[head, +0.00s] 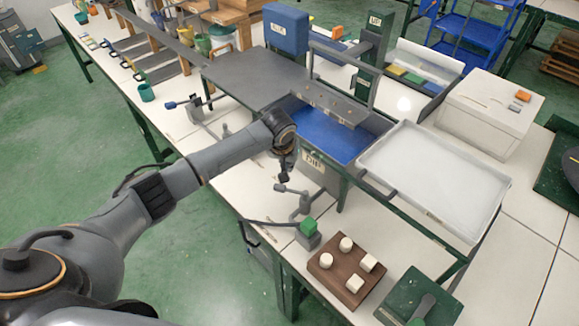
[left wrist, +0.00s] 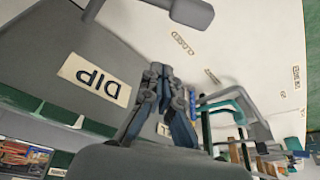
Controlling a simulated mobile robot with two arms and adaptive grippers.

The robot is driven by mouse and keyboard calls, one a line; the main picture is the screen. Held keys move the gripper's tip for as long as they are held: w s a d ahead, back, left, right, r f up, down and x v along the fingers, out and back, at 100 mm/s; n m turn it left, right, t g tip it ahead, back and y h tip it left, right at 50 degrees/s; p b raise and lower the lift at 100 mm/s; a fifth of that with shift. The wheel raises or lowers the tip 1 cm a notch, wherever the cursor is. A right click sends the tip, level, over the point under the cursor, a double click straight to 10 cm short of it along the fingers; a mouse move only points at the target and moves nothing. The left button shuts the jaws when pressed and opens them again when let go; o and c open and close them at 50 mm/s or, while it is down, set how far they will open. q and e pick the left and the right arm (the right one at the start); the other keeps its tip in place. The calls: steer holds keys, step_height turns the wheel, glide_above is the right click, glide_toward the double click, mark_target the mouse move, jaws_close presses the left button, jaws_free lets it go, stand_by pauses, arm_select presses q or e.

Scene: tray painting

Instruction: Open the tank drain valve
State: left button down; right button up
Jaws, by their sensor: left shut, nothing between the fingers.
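The tank (head: 318,172) has a DIP label and blue liquid (head: 335,138) inside. A grey lever (head: 292,190) on a short post stands at its near side and looks like the drain valve. My left gripper (head: 285,178) is shut and empty, pointing down close to the lever's knobbed end; whether they touch is unclear. In the left wrist view my gripper fingers (left wrist: 158,75) are together, beside the tank wall with its DIP label (left wrist: 95,80). A grey lever with a thick end (left wrist: 190,12) shows at the top, apart from the fingers. My right gripper is out of view.
A green button on a grey box (head: 308,227) and a wooden block with white pegs (head: 345,285) stand nearer. A white tray (head: 435,175) lies right of the tank. Another lever on a post (head: 190,105) stands left of it. Small labels (left wrist: 182,43) mark the white tabletop.

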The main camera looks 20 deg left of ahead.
arm_select(q)
steer(key=v, duration=0.9)
steer(key=shift+s+a+r+b, duration=0.2)
steer(key=shift+s+b, duration=0.25)
steer(key=shift+s, duration=0.1)
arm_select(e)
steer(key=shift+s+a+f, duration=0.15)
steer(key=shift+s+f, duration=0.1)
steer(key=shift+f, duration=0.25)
